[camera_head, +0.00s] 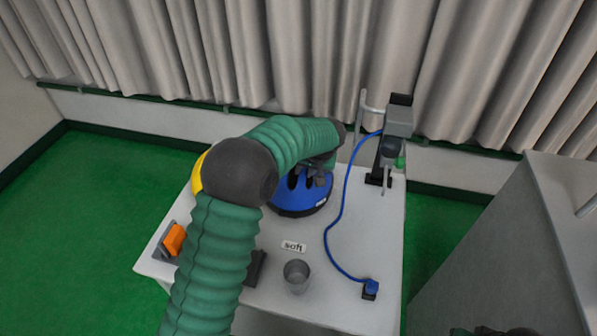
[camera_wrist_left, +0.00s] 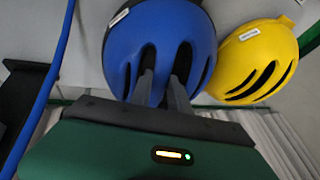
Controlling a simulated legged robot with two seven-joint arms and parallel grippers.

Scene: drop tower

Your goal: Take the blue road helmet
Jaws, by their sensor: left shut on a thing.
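The blue road helmet (camera_head: 298,196) sits on the white table, partly hidden by my left arm in the head view. It fills the upper middle of the left wrist view (camera_wrist_left: 150,45), with dark vent slots and a small white label. My left gripper (camera_head: 318,176) is at the helmet's top. In the left wrist view its two grey fingers (camera_wrist_left: 162,85) reach into the vents and are shut on the helmet shell between them. Whether the helmet touches the table is hard to tell. At the bottom right edge of the head view, a dark part is too cropped to identify.
A yellow helmet (camera_wrist_left: 258,62) stands beside the blue one, mostly behind my arm in the head view. The white table (camera_head: 345,305) also bears a grey cup (camera_head: 297,276), a "soft" label (camera_head: 293,246), an orange block (camera_head: 174,239) and a stand (camera_head: 385,150) with a blue cable (camera_head: 332,235).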

